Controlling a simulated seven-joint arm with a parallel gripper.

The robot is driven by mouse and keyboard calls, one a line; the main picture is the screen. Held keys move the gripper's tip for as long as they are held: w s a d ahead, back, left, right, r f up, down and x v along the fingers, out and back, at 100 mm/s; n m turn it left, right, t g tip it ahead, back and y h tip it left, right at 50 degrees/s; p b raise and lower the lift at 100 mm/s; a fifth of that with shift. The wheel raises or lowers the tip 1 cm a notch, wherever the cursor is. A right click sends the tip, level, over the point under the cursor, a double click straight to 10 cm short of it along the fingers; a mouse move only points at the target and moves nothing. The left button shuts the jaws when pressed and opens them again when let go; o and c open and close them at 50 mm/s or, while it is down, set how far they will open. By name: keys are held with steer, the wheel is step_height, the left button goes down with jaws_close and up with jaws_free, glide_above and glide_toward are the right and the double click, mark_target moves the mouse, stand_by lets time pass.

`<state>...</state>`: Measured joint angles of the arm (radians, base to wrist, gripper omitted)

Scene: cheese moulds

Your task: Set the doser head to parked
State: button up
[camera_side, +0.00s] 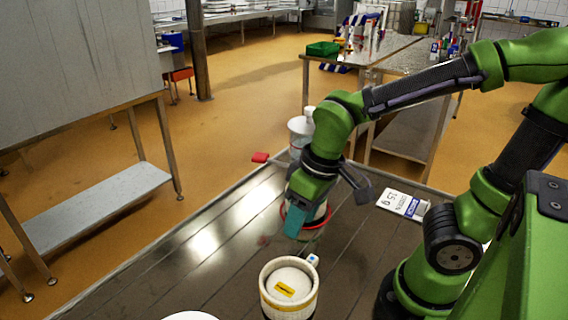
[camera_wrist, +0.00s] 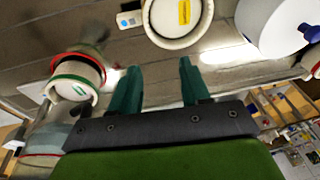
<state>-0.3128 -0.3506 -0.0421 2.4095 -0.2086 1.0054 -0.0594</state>
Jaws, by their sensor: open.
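A pale, partly clear vessel with a white cap (camera_side: 303,124) stands at the table's far edge, behind my arm; I take it for the doser. I cannot tell which setting the head is in. My gripper (camera_side: 296,225) has teal fingers and hangs above the table, in front of a white mould with a red ring (camera_side: 322,228). In the wrist view the fingers (camera_wrist: 159,68) are apart with nothing between them. That ringed mould (camera_wrist: 75,80) is left of them, apart.
A white mould with a yellow label (camera_side: 290,290) stands at the front; it also shows in the wrist view (camera_wrist: 177,38). A small white-and-blue device (camera_side: 313,260) is beside it. A card marked 15 g (camera_side: 402,203) lies at right. The table's left side is clear.

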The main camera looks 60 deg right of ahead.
steer(key=f+n+g+h, duration=0.2)
steer(key=f+n, duration=0.1)
steer(key=f+n+g+h, duration=0.1)
steer(key=shift+s+f, duration=0.35)
steer(key=w+r+n+t+h, duration=0.15)
steer(key=w+n+h, duration=0.25)
steer(key=n+h, duration=0.4)
steer(key=w+r+n+t+h, duration=0.1)
steer(key=w+n+t+h, duration=0.1)
steer(key=w+n+h, duration=0.4)
steer(key=d+n+h, duration=0.1)
steer(key=d+h, duration=0.1)
steer(key=d, duration=1)
steer(key=shift+s+f, duration=0.25)
steer(key=shift+s, duration=0.05)
jaws_close()
